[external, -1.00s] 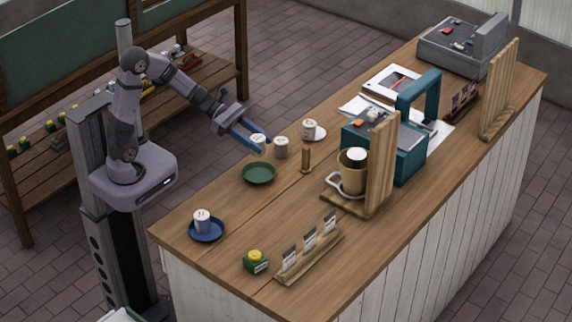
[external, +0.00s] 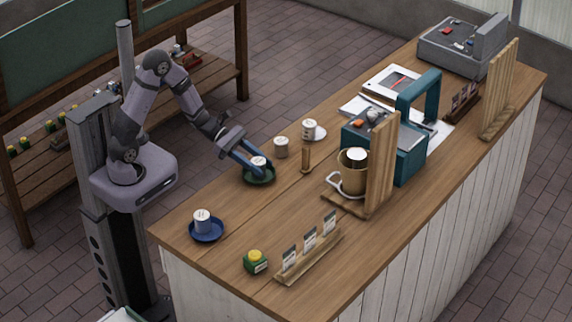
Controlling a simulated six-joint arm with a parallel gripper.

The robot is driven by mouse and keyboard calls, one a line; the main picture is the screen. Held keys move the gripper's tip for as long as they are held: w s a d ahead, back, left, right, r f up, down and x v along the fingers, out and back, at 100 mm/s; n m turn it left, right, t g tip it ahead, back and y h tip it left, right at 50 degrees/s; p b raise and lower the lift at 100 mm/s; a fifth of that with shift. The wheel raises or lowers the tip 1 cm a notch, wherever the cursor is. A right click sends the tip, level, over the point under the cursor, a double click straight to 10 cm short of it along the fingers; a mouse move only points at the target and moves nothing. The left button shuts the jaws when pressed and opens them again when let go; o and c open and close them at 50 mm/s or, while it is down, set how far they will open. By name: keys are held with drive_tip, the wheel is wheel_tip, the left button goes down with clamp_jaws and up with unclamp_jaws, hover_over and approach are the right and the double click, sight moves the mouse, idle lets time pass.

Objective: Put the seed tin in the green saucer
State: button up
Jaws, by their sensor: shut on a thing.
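My gripper (external: 256,168) is shut on a small pale tin (external: 259,162) with dark marks on its lid. The tin is at the green saucer (external: 262,182), over its middle; I cannot tell whether it touches the saucer. My blue fingers hide part of the tin and the saucer's back edge. Similar tins stand nearby: a plain grey-white one (external: 281,148), one on a white saucer (external: 309,129), and one on a blue saucer (external: 202,221).
A short wooden post (external: 305,160) stands right of the green saucer. A wooden stand with a brass pot (external: 352,172) is further right. The counter between the two coloured saucers is clear.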

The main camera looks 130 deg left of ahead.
drive_tip(key=shift+f, duration=0.25)
drive_tip(key=o, duration=1.1)
drive_tip(key=shift+c, duration=0.2)
drive_tip(key=shift+r, duration=0.1)
drive_tip(key=shift+r, duration=0.2)
drive_tip(key=shift+s, duration=0.35)
drive_tip(key=b+v, duration=0.1)
drive_tip(key=v, duration=1)
drive_tip(key=shift+s, duration=0.15)
